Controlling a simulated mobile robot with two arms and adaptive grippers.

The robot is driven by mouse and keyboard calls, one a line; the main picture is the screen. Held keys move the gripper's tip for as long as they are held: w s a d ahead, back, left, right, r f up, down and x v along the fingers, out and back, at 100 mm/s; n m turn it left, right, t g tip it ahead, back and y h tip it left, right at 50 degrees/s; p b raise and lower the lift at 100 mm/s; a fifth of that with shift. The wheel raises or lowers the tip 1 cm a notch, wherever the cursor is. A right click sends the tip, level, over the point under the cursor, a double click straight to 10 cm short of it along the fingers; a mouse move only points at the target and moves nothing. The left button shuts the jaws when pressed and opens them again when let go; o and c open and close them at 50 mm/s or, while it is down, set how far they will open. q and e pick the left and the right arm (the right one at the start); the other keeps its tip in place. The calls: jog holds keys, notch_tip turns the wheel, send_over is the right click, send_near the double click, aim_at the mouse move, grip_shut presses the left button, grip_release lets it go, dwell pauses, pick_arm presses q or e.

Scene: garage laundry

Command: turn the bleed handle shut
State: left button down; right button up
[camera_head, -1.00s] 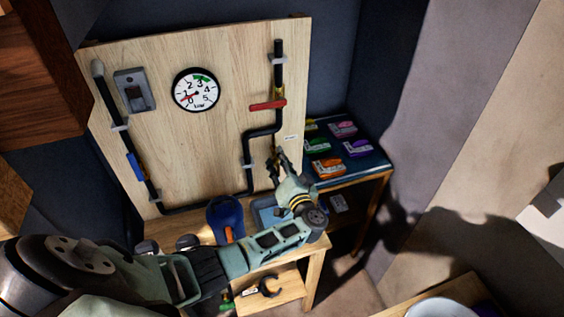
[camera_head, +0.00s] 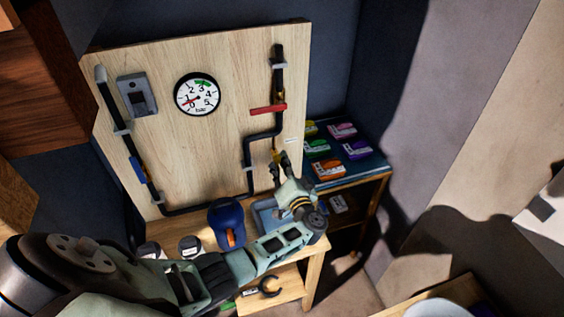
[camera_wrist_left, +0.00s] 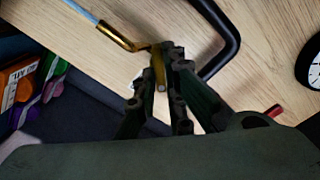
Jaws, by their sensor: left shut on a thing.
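The bleed handle, a brass-yellow lever (camera_wrist_left: 158,66), shows in the left wrist view at the end of a bent brass fitting with a pale blue tube. My left gripper (camera_wrist_left: 163,72) is shut on it, and the fingers cover part of it. In the head view my left gripper (camera_head: 279,164) is at the lower right of the wooden board (camera_head: 225,140), below the black pipe's bend. A small bit of brass shows just above the fingertips. The gauge (camera_head: 197,94) has its red needle toward the low end. My right gripper is not in view.
A red lever (camera_head: 268,109) sits across the pipe above my gripper; a blue handle (camera_head: 138,169) is on the left pipe. Colored boxes (camera_head: 326,169) lie on the shelf at right.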

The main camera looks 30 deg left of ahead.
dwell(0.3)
pick_arm(q)
jog(key=c, duration=1.8)
grip_release()
jog(key=shift+c, duration=0.2)
jog(key=v, duration=1.2)
